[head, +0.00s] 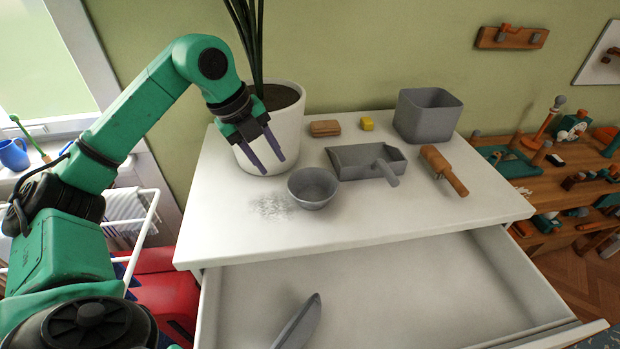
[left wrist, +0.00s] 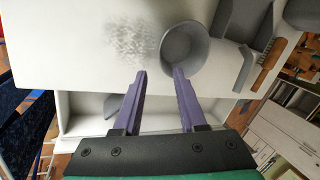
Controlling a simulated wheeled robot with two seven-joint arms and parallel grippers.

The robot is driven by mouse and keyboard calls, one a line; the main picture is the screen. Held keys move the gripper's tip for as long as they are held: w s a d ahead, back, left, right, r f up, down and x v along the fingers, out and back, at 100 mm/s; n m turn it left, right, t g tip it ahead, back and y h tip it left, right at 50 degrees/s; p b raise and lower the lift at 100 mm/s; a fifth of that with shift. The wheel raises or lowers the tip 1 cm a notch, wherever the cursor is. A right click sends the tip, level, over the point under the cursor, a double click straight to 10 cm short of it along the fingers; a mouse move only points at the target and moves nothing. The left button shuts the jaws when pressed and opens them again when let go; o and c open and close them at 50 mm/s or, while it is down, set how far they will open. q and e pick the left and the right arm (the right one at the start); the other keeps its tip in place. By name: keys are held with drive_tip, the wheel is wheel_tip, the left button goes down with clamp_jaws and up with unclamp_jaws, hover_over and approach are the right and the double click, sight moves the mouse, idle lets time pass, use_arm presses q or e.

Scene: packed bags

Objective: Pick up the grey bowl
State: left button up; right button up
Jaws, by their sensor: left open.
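The grey bowl (head: 313,188) stands upright and looks empty on the white cabinet top, near its front edge. My left gripper (head: 266,163) is open and empty, with its fingers pointing down in front of the plant pot, up and to the left of the bowl. In the left wrist view the bowl (left wrist: 184,47) lies just beyond the tips of my left gripper (left wrist: 159,72), nearer the right finger. The bowl is not between the fingers. My right gripper is in neither view.
A white plant pot (head: 287,136) stands close behind my left gripper. A grey dustpan (head: 352,160), a wooden-handled brush (head: 443,170), a grey bin (head: 427,116), a sponge (head: 367,124) and a wooden block (head: 325,128) lie right. White crumbs (head: 270,206) lie left of the bowl. An open drawer (head: 400,290) juts out below.

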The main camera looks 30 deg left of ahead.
use_arm(q)
drive_tip(key=p, duration=0.1)
hover_over(292, 191)
drive_tip(key=s, duration=0.3)
wheel_tip(292, 191, down, 5)
drive_tip(key=p+x, duration=0.1)
drive_tip(key=x, duration=0.1)
drive_tip(key=p+x, duration=0.1)
drive_tip(key=x, duration=0.1)
drive_tip(key=w+a+p+x, duration=0.1)
drive_tip(key=x, duration=0.1)
drive_tip(key=shift+w+f, duration=0.1)
drive_tip(key=shift+f, duration=0.25)
drive_tip(key=shift+d+f, duration=0.1)
drive_tip(key=shift+f, duration=0.1)
clamp_jaws()
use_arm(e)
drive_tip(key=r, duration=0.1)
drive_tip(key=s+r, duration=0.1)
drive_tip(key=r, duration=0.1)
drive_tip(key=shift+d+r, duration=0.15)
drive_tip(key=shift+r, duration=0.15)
use_arm(q)
drive_tip(key=shift+w+r, duration=0.1)
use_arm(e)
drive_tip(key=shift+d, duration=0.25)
